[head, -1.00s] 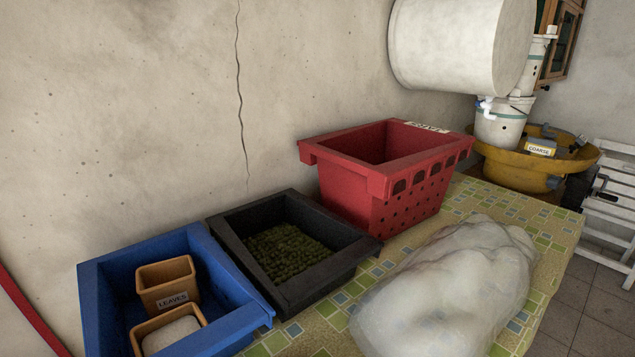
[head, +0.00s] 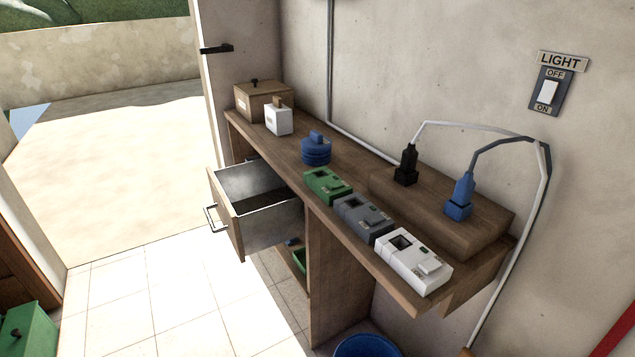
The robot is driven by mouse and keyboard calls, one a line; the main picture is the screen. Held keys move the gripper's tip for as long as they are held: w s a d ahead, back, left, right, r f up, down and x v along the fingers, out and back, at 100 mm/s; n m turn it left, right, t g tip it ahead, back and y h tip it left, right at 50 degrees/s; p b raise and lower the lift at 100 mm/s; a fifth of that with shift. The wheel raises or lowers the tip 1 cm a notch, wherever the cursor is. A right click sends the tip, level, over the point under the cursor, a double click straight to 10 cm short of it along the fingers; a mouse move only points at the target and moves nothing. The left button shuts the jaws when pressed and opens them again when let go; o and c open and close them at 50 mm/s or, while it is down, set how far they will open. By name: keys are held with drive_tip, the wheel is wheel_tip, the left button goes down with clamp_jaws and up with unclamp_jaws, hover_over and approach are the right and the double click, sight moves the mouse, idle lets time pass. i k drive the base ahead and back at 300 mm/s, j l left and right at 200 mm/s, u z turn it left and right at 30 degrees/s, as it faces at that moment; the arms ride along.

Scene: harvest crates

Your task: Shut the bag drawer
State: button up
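An open drawer (head: 262,205) juts out to the left from under a narrow wooden bench (head: 292,152) in the head view. Its wooden front (head: 226,217) carries a metal bar handle (head: 211,217). The grey inside of the drawer looks empty where I can see it. I cannot read any label that names it as the bag drawer. My gripper is not in view.
On the bench stand a wooden box, a white container, a blue lidded item (head: 316,149) and green, grey and white devices (head: 413,262). A blue bucket (head: 366,346) stands below. Tiled floor (head: 150,300) left of the drawer is clear; a doorway opens behind.

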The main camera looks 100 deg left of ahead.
sight(258, 212)
drive_tip(key=u, duration=3.2)
drive_tip(key=i+l, duration=0.15)
